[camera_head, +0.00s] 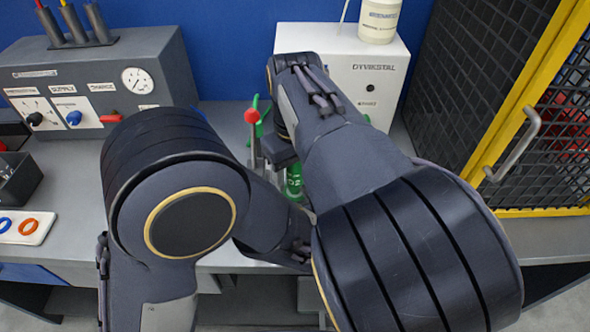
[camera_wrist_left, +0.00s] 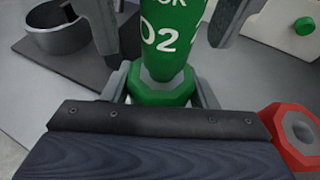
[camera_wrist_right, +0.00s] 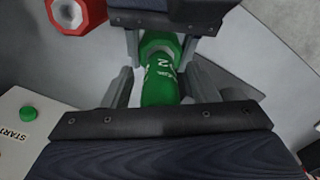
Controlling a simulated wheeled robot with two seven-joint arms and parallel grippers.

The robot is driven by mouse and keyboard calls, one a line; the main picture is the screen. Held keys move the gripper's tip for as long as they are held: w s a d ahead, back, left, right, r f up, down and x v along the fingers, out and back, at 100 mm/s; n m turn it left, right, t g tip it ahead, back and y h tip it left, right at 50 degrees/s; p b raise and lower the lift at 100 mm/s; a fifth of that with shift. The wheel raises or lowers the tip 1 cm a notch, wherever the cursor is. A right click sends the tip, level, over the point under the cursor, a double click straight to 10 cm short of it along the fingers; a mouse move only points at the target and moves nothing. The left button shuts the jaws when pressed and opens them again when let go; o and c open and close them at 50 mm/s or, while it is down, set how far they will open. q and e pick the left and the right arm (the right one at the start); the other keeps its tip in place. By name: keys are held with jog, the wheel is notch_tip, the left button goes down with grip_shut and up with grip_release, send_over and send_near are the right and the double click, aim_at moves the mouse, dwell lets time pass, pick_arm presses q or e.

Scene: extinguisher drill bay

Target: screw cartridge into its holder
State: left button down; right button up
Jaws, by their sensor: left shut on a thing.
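The green cartridge (camera_head: 294,186) marked O2 stands between my two grippers over the grey bench. In the left wrist view its wide green end (camera_wrist_left: 160,92) sits between the fingers of my left gripper (camera_wrist_left: 162,88), which is shut on it. My right gripper (camera_wrist_right: 162,90) has its fingers on both sides of the cartridge (camera_wrist_right: 160,88), with gaps showing, so it is open around it. A red hexagonal piece with a grey centre (camera_wrist_left: 296,132) lies beside the cartridge; I cannot tell whether it is the holder. My arms hide much of this area in the head view.
A white box (camera_head: 325,65) with a bottle (camera_head: 379,18) on top stands behind. A grey gauge panel (camera_head: 100,85) is at the left. A red-knobbed lever (camera_head: 251,117) stands close to my arms. A yellow-framed mesh cage (camera_head: 530,100) is at the right.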

jog(key=c, duration=1.1)
jog(key=o, duration=1.1)
notch_tip(320, 180, up, 12)
jog(key=shift+r, duration=0.1)
pick_arm(q)
jog(key=shift+c, duration=2.4)
grip_release()
jog(key=shift+s, duration=0.1)
jog(key=v, duration=0.7)
jog(key=shift+s+d+r, duration=0.2)
jog(key=shift+s, duration=0.1)
pick_arm(e)
jog(key=shift+f, duration=0.3)
